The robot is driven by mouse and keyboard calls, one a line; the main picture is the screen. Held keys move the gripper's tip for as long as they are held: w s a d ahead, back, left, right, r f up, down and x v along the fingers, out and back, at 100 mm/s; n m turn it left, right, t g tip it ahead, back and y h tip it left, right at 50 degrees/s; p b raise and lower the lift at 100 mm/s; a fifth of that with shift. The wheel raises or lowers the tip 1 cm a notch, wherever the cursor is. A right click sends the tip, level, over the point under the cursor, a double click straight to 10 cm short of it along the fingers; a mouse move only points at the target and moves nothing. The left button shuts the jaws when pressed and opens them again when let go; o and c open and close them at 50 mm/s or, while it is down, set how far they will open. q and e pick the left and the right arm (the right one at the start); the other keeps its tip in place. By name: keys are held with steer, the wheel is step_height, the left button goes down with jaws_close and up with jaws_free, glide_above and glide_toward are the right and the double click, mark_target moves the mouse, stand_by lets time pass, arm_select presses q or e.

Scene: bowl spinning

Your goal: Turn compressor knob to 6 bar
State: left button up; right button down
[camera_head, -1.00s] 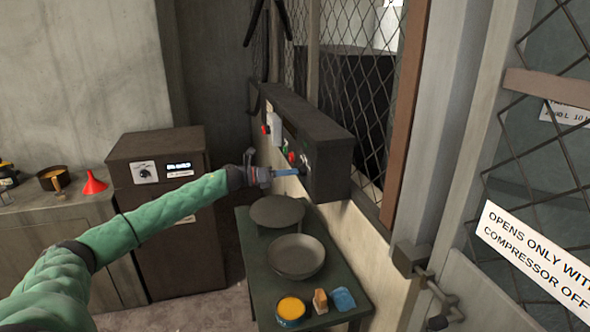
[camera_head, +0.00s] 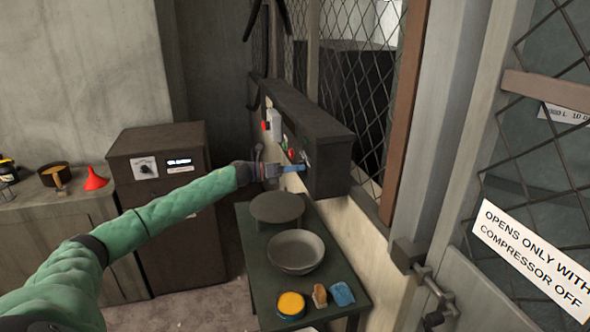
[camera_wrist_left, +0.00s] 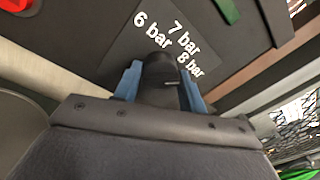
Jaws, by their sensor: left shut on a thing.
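My left gripper (camera_head: 292,168) reaches the right end of the dark wall-mounted control box (camera_head: 331,170). In the left wrist view its two blue fingers (camera_wrist_left: 160,88) sit on either side of a dark knob (camera_wrist_left: 160,68) and are shut on it. White labels "6 bar" (camera_wrist_left: 152,32), "7 bar" (camera_wrist_left: 184,37) and "8 bar" (camera_wrist_left: 190,65) stand around the knob's far side. In the head view the fingers hide most of the knob. My right gripper is not in view.
Below the box, a dark green table (camera_head: 262,262) holds a round disc (camera_head: 277,207), a bowl (camera_head: 296,251), a yellow-topped tin (camera_head: 291,305) and small items. A brown cabinet (camera_head: 160,165) stands left. A mesh door with a sign (camera_head: 532,258) is at right.

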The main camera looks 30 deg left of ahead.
arm_select(q)
steer(key=shift+n, duration=0.3)
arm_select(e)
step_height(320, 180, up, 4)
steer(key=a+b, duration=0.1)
arm_select(q)
steer(key=shift+s+d+f+n+t+y+p, duration=0.2)
steer(key=shift+n+p, duration=0.4)
steer(key=shift+n, duration=2.85)
steer(key=shift+w+a+r+n+t+y+p, duration=0.15)
steer(key=shift+n+t+p, duration=0.3)
steer(key=shift+n, duration=3.05)
steer(key=shift+s+d+f+n+t+y+p, duration=0.15)
steer(key=shift+n+p, duration=0.55)
steer(key=shift+n, duration=2.75)
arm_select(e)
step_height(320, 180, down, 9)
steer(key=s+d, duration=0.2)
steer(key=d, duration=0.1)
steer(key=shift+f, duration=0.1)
